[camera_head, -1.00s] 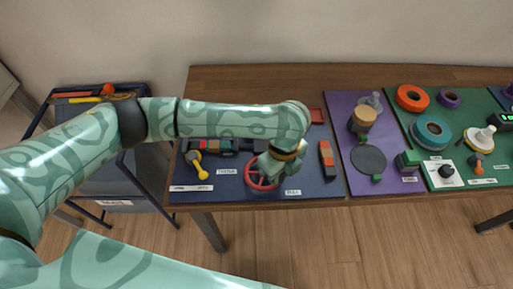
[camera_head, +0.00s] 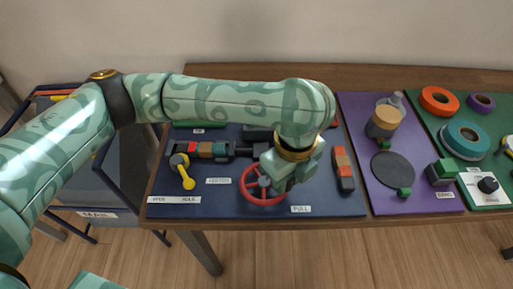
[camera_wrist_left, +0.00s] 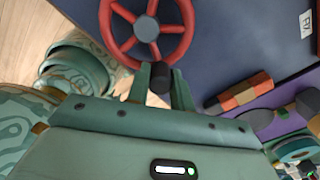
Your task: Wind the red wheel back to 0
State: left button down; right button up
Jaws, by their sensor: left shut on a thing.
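The red wheel (camera_head: 263,201) is a spoked handwheel with a grey hub near the front of the dark blue panel. It also shows at the top of the left wrist view (camera_wrist_left: 186,38). My left gripper (camera_head: 290,178) is at the wheel's right side and hides part of its rim. In the left wrist view its two fingers (camera_wrist_left: 160,86) are shut on a black knob (camera_wrist_left: 158,76) at the wheel's rim. I cannot make out a 0 mark or the wheel's reading. My right gripper is not in view.
A yellow lever (camera_head: 184,172) is left of the wheel. An orange and black block (camera_head: 343,168) is close on the gripper's right. Further right are a purple panel (camera_head: 356,116) with a dark disc (camera_head: 393,170) and a green panel with tape rolls. The table's front edge is close.

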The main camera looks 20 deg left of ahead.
pick_arm(q)
jog(key=shift+w+a, duration=0.1)
jog(key=c, duration=1.1)
grip_release()
jog(key=shift+c, duration=0.2)
notch_tip(320, 180, up, 16)
jog(key=p, duration=0.8)
jog(key=shift+r, duration=0.2)
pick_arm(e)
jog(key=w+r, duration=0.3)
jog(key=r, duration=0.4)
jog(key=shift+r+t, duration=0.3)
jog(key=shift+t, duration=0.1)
